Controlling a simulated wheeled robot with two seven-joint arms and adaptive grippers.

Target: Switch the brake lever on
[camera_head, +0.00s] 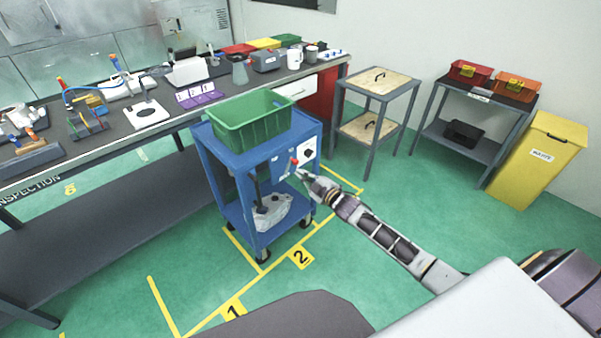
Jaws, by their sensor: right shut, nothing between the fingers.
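A blue two-shelf cart (251,160) stands on the green floor with a green crate (249,123) on its top. On its front right side is a light panel with a small lever that has a red knob (294,161); I take this as the brake lever. My right arm reaches in from the lower right. My right gripper (300,174) is shut and empty, just below and right of the red knob. Whether it touches the lever is too small to tell. My left gripper is not in view.
A grey casting (271,211) lies on the cart's lower shelf. A long inspection bench (95,155) runs behind the cart on the left. A small wood-topped table (376,84), a shelf stand (488,97) and a yellow bin (537,165) stand right. Floor in front of the cart is open.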

